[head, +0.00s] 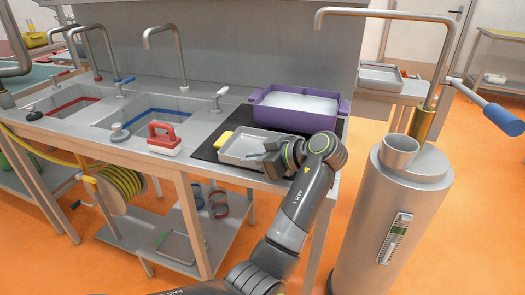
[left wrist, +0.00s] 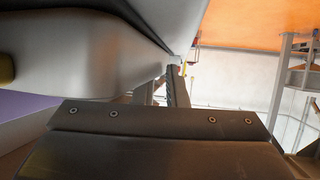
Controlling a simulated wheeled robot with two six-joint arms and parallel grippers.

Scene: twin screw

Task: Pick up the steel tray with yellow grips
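The steel tray (head: 243,147) is a shallow grey pan on the dark mat at the counter's front edge. One yellow grip (head: 223,139) shows at its left end; the right end is hidden behind my left gripper (head: 272,150). That gripper is at the tray's right end, touching or very close to it. In the left wrist view the tray's smooth side (left wrist: 95,45) fills the upper left, beside my fingers (left wrist: 166,88). I cannot tell whether they are closed on a grip. My right gripper is out of view.
A purple bin (head: 297,106) with pale contents stands right behind the tray. A red-handled block (head: 163,140) and two sinks lie to the left. A steel cylinder (head: 400,220) with a cup and a tall tap stands at the right. Orange floor lies between it and the counter.

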